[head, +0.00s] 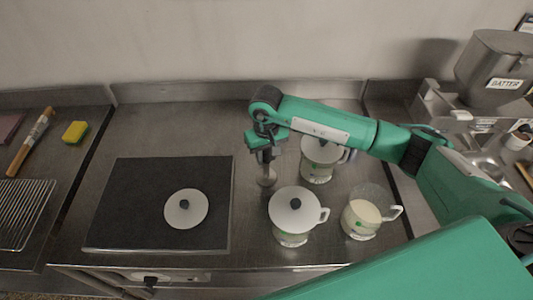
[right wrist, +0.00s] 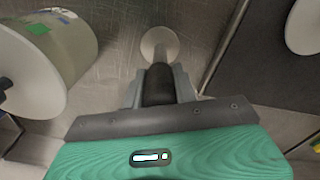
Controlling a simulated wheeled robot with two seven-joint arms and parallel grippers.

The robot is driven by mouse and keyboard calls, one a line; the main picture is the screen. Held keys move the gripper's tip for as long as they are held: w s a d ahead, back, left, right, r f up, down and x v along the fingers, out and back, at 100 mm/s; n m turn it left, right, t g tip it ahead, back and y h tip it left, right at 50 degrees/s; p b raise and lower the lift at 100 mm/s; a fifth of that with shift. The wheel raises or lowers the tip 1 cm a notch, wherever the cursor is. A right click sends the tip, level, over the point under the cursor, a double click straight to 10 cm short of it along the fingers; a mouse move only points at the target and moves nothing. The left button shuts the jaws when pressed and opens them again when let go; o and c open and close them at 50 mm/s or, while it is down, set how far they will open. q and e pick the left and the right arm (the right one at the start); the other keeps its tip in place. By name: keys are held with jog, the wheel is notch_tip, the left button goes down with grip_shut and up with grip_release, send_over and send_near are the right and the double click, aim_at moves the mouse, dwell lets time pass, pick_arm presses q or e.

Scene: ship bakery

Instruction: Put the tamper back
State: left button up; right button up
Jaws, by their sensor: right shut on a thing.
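My right gripper (head: 264,155) is shut on the tamper (head: 266,178), its shaft pointing down and its pale round foot below the fingers. In the right wrist view the fingers (right wrist: 160,88) close on the tamper's dark handle, and its pale disc (right wrist: 159,44) shows beyond them. The tamper is over the steel counter, between the black plate and the lidded jugs. I cannot tell whether its foot touches the counter. My left gripper is not in view.
A black griddle plate (head: 130,200) carries a white lid (head: 186,208). Two lidded jugs (head: 292,235) (head: 318,172) and an open jug (head: 362,217) of pale batter stand right of the tamper. A batter hopper (head: 492,72) is at far right. The counter behind the griddle is clear.

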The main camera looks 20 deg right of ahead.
jog(key=o, duration=1)
jog(key=shift+f, duration=0.1)
jog(key=shift+c, duration=0.2)
jog(key=shift+r, duration=0.2)
notch_tip(320, 180, up, 11)
jog(key=b, duration=0.4)
jog(key=shift+f+b, duration=0.2)
jog(key=shift+b, duration=0.2)
jog(key=shift+r, duration=0.65)
